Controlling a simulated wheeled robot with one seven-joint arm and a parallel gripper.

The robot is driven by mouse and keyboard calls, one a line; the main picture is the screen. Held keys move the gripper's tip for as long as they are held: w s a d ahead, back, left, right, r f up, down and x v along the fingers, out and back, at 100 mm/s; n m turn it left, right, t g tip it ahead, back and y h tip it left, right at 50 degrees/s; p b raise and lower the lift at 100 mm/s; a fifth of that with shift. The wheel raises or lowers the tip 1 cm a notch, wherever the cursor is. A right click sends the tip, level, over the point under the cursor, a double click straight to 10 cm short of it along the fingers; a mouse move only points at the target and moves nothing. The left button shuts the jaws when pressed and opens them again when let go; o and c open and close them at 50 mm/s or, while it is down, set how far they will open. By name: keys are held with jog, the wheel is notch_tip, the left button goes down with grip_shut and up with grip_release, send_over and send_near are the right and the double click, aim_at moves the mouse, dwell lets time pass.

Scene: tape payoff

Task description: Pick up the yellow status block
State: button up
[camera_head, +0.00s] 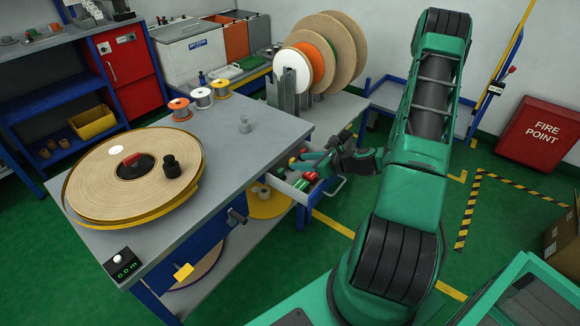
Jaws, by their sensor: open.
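My gripper (310,162) is at the open drawer (320,190) on the right side of the grey-topped table (228,150). It is open, small in the picture, and its fingers partly cover the drawer's contents. Red (310,176) and green (302,185) pieces show in the drawer below and beside it. I cannot make out a yellow block there for certain.
A large tape reel (100,195) lies on the table, with a readout box (122,266) at the near corner. Small spools (201,98) stand at the back. Large upright discs (335,45) stand behind.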

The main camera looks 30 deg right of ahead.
aim_at(294, 160)
jog(key=shift+d+x, duration=0.2)
jog(key=shift+x, duration=1.35)
jog(key=shift+d+x, duration=0.2)
jog(key=shift+x, duration=1.35)
jog(key=shift+w, duration=0.15)
grip_shut()
